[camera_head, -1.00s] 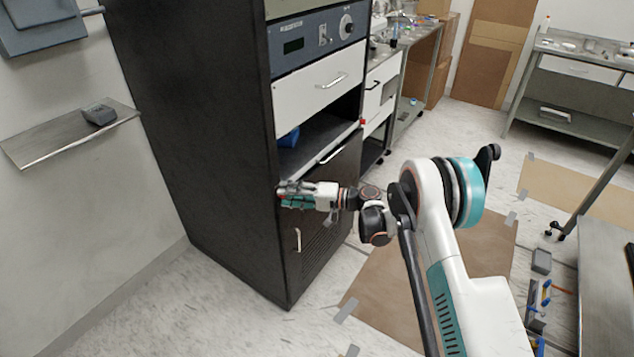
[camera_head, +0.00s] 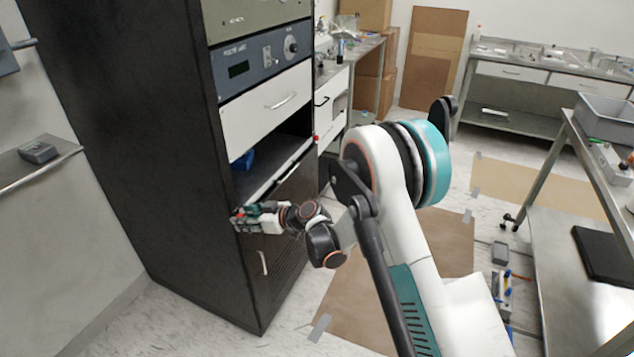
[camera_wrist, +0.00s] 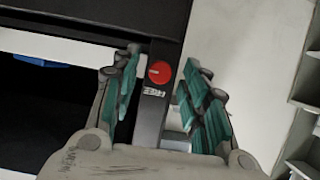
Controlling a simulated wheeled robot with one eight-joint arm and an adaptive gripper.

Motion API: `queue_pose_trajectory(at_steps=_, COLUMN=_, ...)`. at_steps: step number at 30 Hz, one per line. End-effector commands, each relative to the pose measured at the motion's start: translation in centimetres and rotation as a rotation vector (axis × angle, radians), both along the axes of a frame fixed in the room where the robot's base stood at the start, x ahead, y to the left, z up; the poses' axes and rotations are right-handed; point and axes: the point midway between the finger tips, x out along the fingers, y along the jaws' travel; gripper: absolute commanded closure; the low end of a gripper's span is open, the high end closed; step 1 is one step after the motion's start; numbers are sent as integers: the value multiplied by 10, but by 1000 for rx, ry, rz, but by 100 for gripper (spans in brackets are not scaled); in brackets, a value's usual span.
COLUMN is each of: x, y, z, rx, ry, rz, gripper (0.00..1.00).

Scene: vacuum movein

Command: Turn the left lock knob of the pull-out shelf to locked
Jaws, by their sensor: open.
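The left lock knob (camera_wrist: 159,72) is a red disc with a pale mark, on a dark upright post of the cabinet, with a small label (camera_wrist: 153,91) beside it in the wrist view. My gripper (camera_wrist: 160,66) is open, with its teal-padded fingers on either side of the knob. I cannot tell whether the pads touch it. In the head view my gripper (camera_head: 239,218) is at the cabinet's front left edge, largely covering the knob. The pull-out shelf (camera_head: 255,180) is the grey surface in the opening below the white drawer.
The black cabinet (camera_head: 130,150) has a white drawer (camera_head: 265,108) above the shelf and a handled door below. A blue object (camera_head: 243,160) lies inside the opening. Another red knob (camera_head: 316,138) is on the cabinet's right side. A metal table (camera_head: 560,260) stands at right.

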Motion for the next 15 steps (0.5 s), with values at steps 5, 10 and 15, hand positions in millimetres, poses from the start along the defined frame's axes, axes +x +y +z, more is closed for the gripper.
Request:
queue_pose_trajectory(at_steps=5, x=-4, y=-5, z=4, rx=-81, ry=-196, rz=-3, gripper=59)
queue_pose_trajectory(at_steps=10, x=-17, y=-32, z=17, rx=-78, ry=-189, rz=-3, gripper=59)
queue_pose_trajectory(at_steps=15, x=-30, y=-57, z=28, rx=-77, ry=-187, rz=-3, gripper=59)
